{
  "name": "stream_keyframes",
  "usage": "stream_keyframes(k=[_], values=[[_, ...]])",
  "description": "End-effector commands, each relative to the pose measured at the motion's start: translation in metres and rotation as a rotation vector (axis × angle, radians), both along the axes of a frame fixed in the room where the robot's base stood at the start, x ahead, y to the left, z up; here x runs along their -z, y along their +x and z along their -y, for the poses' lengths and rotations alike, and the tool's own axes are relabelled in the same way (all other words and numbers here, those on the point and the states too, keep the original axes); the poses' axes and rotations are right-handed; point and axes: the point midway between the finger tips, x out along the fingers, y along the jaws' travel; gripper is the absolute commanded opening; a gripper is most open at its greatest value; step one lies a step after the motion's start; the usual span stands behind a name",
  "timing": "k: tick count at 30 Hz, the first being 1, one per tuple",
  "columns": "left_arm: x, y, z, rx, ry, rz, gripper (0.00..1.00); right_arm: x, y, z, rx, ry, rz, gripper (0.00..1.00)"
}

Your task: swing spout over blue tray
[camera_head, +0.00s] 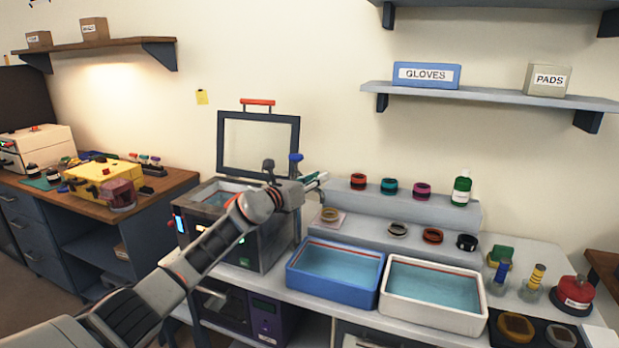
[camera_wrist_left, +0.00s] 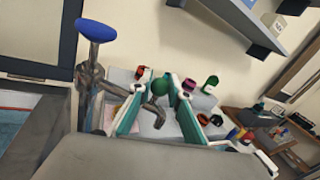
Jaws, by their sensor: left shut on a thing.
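The blue tray (camera_head: 318,284) holds pale blue liquid and stands on the bench right of the grey tank. The tap has a blue-topped post (camera_head: 296,158), which also shows in the left wrist view (camera_wrist_left: 96,31). Its metal spout (camera_wrist_left: 156,108) shows between my fingers in the wrist view, with a green ball (camera_wrist_left: 162,84) on it. My left gripper (camera_head: 320,179) reaches over the tank's right side, at the tap. It is shut on the spout, seemingly at the green ball. My right gripper is not in view.
The grey tank (camera_head: 264,245) has its framed lid (camera_head: 293,130) raised behind my wrist. A white tray (camera_head: 388,301) with liquid adjoins the blue tray on the right. A stepped rack (camera_head: 457,214) with coloured rings and a green bottle (camera_head: 461,190) stands behind the trays.

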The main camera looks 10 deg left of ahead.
Motion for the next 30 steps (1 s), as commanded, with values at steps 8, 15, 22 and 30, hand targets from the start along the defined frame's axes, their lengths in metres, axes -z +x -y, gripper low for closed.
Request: stream_keyframes(k=[8, 15, 22, 30], values=[[-0.001, 0.001, 0.0023, -0.001, 0.0, 0.002, 0.0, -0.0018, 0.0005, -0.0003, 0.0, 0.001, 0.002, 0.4], [-0.001, 0.001, 0.0022, -0.001, 0.0, 0.002, 0.28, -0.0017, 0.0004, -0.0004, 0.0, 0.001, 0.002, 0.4], [-0.0005, 0.0009, 0.0021, -0.001, 0.0, 0.001, 0.35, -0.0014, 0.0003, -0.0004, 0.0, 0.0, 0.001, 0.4], [0.0002, -0.0025, -0.0004, -0.001, 0.001, 0.0, 0.35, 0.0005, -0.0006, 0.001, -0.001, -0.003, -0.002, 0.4]])
